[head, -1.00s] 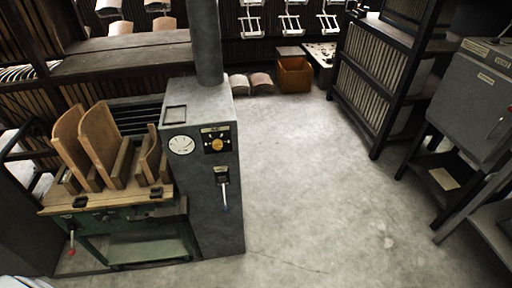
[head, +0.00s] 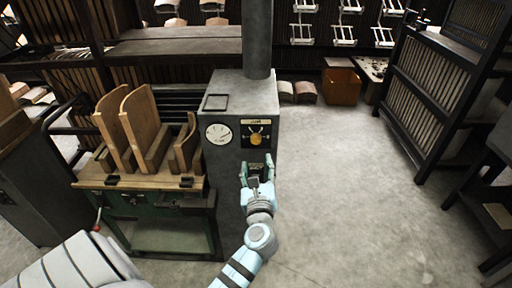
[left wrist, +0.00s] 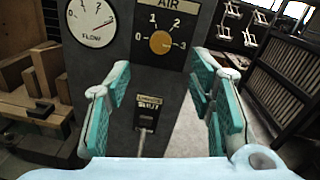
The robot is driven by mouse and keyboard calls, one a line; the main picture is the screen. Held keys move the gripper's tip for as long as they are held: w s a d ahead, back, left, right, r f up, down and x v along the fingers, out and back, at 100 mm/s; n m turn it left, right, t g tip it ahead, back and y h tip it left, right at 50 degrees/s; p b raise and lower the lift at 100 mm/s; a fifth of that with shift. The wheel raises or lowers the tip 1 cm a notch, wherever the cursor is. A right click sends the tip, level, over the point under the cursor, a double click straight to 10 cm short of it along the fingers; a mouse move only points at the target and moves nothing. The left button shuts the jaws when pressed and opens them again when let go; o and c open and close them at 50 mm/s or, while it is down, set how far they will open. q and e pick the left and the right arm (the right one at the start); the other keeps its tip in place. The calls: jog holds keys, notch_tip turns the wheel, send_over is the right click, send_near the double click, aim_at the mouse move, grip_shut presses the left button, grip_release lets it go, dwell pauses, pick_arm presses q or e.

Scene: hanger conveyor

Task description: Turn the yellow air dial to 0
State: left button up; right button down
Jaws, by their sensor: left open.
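The yellow air dial (head: 256,139) is a round knob on a black plate on the front of a grey control cabinet (head: 224,172). In the left wrist view the dial (left wrist: 160,42) has marks 0 at left, 1 and 2 above, and 3 at right; its small dark mark appears turned toward 3. My left gripper (head: 257,169) is open and empty in front of the cabinet, just below the dial in the head view. In the left wrist view its teal-padded fingers (left wrist: 160,66) stand either side of and short of the dial, apart from it.
A white flow gauge (head: 218,133) sits left of the dial. A lever switch (left wrist: 147,112) is below it. A green-framed bench (head: 150,205) with curved wooden pieces (head: 142,125) stands left of the cabinet. Open floor (head: 350,190) lies to the right, before a dark rack (head: 440,95).

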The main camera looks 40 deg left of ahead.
aim_at(256, 141)
pick_arm(q)
jog(key=b+x, duration=0.1)
jog(key=x, duration=0.2)
jog(key=b+x, duration=0.1)
jog(key=x, duration=0.3)
jog(key=b+x, duration=0.1)
jog(key=x, duration=0.2)
jog(key=shift+w+a+f+b, duration=0.2)
jog(key=shift+w+f+b, duration=0.1)
jog(key=shift+b, duration=0.1)
jog(key=shift+w+a+r, duration=0.15)
jog(key=shift+w+a, duration=0.05)
jog(key=c, duration=1.2)
